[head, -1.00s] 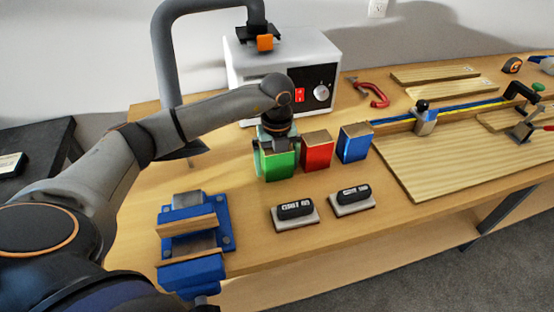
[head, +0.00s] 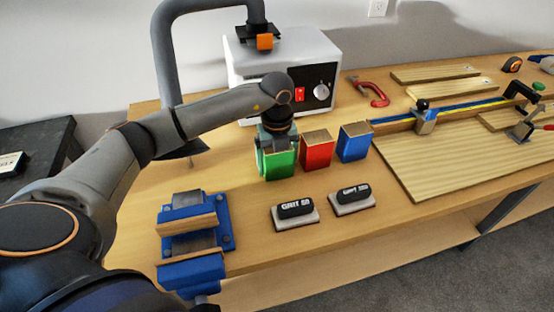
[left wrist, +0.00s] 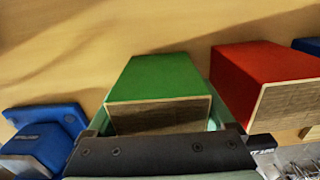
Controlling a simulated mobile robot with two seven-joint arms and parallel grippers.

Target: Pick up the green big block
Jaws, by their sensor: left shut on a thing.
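The green big block (head: 278,163) stands upright on the wooden workbench, left of the red block. My left gripper (head: 275,150) comes down over it from above and is shut on it, with a finger on each side. In the left wrist view the green block (left wrist: 160,78) sits between the fingers, its bare wooden end facing the camera. The block appears to rest on the bench; a small lift cannot be told. My right gripper is in neither view.
A red block (head: 316,150) stands close on the right, then a blue block (head: 354,142). Two sanding blocks (head: 295,211) lie in front. A blue vise (head: 194,222) is at the front left. A white machine (head: 282,58) stands behind.

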